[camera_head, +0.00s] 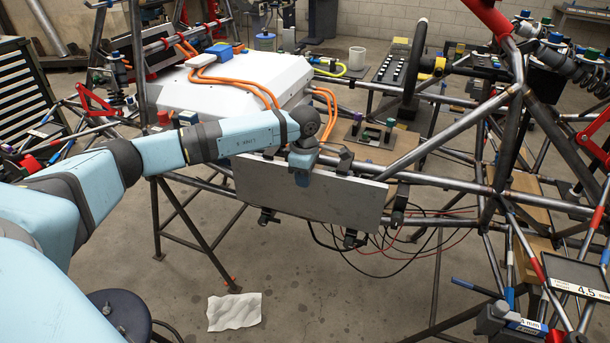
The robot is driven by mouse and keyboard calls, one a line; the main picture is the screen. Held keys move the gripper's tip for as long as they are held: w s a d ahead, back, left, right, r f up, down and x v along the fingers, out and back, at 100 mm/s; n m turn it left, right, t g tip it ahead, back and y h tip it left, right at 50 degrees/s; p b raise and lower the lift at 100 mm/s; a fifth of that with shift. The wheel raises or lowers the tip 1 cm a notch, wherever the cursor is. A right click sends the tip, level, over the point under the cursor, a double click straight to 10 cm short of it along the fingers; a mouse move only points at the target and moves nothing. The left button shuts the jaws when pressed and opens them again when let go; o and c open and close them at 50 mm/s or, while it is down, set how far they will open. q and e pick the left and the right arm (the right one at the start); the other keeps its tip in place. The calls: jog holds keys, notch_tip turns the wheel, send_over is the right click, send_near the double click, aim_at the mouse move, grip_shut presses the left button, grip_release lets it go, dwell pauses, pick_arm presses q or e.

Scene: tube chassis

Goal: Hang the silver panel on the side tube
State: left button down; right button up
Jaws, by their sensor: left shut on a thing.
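The silver panel (345,203) is a flat grey rectangular plate in the middle of the view. It stands nearly upright along the near side of the tube chassis, tilted slightly down to the right. My left gripper (303,172) is shut on the panel's upper edge, left of its middle. The side tube (205,184) runs out to the left of the panel, and the panel hides part of it. Dark clamps or hooks show around the panel, one of them at its right end (399,206). I cannot tell whether the panel rests on the tube. My right gripper is not in view.
A white battery-like box (235,82) with orange cables lies behind my left arm. Dark and red wires (385,262) hang below the panel. Chassis tubes crowd the right side. A crumpled white sheet (234,312) lies on the floor, and a dark stool (120,312) stands at lower left.

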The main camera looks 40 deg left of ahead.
pick_arm(q)
jog(key=c, duration=1.1)
grip_release()
jog(key=shift+d+r, duration=0.1)
jog(key=shift+r, duration=0.1)
jog(key=shift+o, duration=0.7)
jog(key=shift+f, duration=0.15)
notch_tip(320, 180, up, 14)
jog(key=p, duration=0.1)
